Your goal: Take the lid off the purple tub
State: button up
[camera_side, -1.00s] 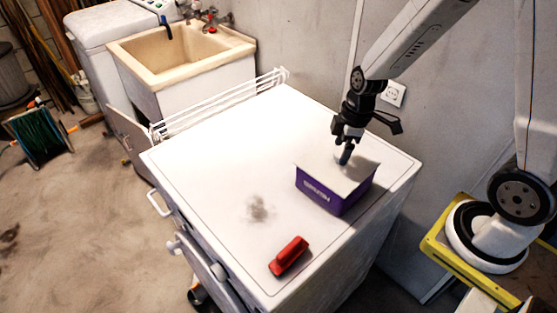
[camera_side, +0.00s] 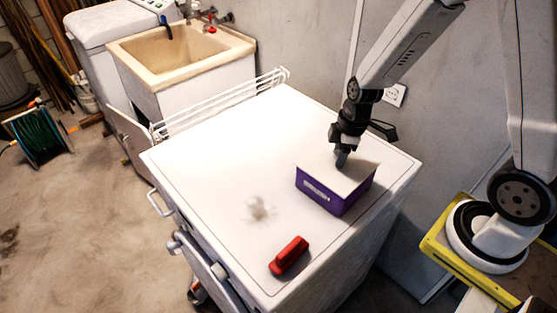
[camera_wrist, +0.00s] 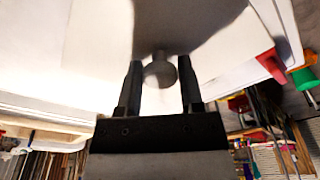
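The purple tub (camera_side: 325,194) stands upright on the white appliance top, with pale lettering on its side. A flat pale lid (camera_side: 318,167) covers it. My gripper (camera_side: 341,161) points down over the middle of the lid, its fingertips low near the lid's surface. In the wrist view, the lid's rounded knob (camera_wrist: 160,73) shows between the two spread fingers of my gripper (camera_wrist: 159,62). The fingers stand on either side of the knob, very close to it; I cannot tell whether they touch it.
A red brush-like object (camera_side: 289,256) lies near the front edge of the white appliance top (camera_side: 215,165). A white wire rack (camera_side: 220,105) runs along the back left edge. A beige sink (camera_side: 180,55) stands beyond it. The top left of the tub is clear, apart from a grey smudge.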

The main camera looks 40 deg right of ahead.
grip_shut()
jog(key=shift+r, duration=0.2)
jog(key=shift+r, duration=4.85)
